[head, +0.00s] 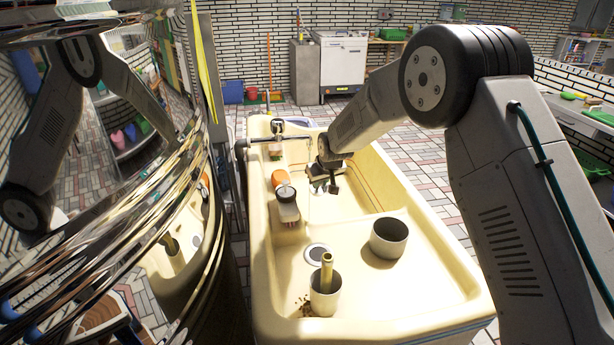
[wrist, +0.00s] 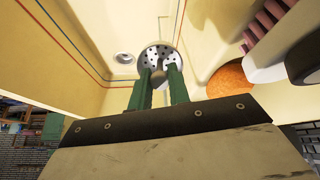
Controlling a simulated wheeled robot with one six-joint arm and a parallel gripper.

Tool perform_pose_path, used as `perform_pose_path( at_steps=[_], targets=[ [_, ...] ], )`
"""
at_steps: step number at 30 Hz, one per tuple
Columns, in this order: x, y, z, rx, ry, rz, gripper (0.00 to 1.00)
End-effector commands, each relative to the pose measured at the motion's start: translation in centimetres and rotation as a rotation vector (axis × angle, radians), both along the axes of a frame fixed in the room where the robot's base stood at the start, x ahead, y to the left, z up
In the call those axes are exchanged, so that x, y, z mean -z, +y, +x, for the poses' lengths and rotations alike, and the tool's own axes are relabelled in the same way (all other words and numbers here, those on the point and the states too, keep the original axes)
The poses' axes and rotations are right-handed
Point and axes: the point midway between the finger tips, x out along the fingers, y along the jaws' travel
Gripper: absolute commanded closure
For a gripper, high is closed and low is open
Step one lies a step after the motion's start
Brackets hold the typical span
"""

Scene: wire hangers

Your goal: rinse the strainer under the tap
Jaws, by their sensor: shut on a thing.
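My gripper (wrist: 158,78) is shut on the strainer (wrist: 153,52), a pale metal disc with dark holes, held between the green fingertips. In the head view my gripper (head: 331,187) is inside the cream trough sink (head: 425,262), above its floor; the strainer cannot be made out there. The tap (head: 276,130) stands at the sink's left side, its spout pointing right. A thin pale vertical line, perhaps water, shows below the spout, left of my gripper. In the wrist view a pale streak shows above the strainer; whether water touches it is unclear.
A brush (head: 287,206) with pink bristles and an orange round object (head: 283,180) sit along the sink's left side. A shiny metal vessel (head: 185,220) is at left.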

Motion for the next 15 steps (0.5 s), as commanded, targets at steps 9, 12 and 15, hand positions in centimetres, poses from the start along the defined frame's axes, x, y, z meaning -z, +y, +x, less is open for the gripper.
perform_pose_path(
  at_steps=[9,12,15],
  targets=[
    [-0.1,0.0,-0.1,0.0,0.0,0.0,1.0],
    [-0.6,-0.2,-0.5,0.0,-0.001,0.0,1.0],
    [-1.2,-0.5,-1.3,0.0,-0.001,0.0,1.0]
  ],
)
